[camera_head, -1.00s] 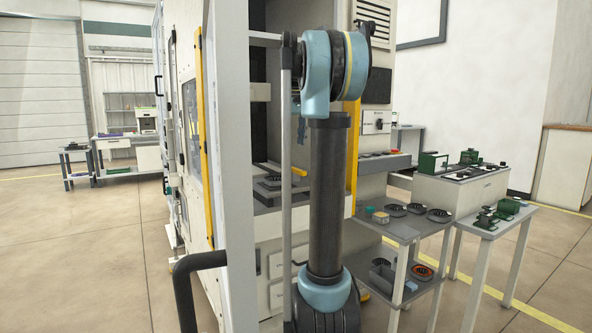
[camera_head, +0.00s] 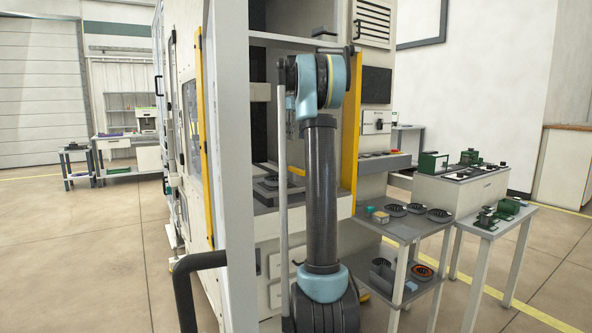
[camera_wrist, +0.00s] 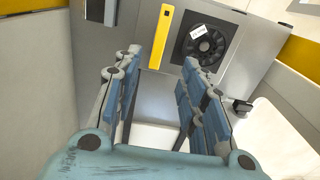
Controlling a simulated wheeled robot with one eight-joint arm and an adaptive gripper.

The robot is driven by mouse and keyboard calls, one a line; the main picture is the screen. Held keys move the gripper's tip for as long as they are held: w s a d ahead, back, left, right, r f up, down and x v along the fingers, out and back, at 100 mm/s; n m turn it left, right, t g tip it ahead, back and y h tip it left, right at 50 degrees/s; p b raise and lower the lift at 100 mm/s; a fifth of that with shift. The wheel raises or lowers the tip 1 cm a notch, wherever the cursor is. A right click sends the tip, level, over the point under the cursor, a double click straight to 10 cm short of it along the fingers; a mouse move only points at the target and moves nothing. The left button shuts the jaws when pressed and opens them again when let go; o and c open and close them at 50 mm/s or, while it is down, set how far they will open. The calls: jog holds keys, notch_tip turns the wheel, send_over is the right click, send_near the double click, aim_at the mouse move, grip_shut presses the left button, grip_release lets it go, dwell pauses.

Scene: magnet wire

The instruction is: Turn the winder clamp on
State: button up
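In the wrist view, a grey fixture (camera_wrist: 221,68) carries a yellow bar (camera_wrist: 160,37) and a round black slotted part (camera_wrist: 201,45) with a white label. The yellow bar, which may be the clamp's lever, lies ahead of my gripper (camera_wrist: 162,59), between its fingertips in the picture. My gripper's two blue padded fingers are apart, with nothing between them. I cannot tell whether the tips touch the fixture. In the head view, the yellow bar (camera_head: 297,170) shows inside the machine bay, partly behind my arm, and my gripper is mostly hidden.
The bay has a grey post (camera_head: 228,150) at left and a yellow edge strip (camera_head: 349,158) at right. A small black block (camera_wrist: 242,106) sits on the fixture's right side. A grey side table (camera_head: 400,230) with round parts stands right of the bay.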

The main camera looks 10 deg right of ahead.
notch_tip(320, 180, down, 14)
jog(key=shift+f, duration=0.2)
dwell(0.4)
grip_shut()
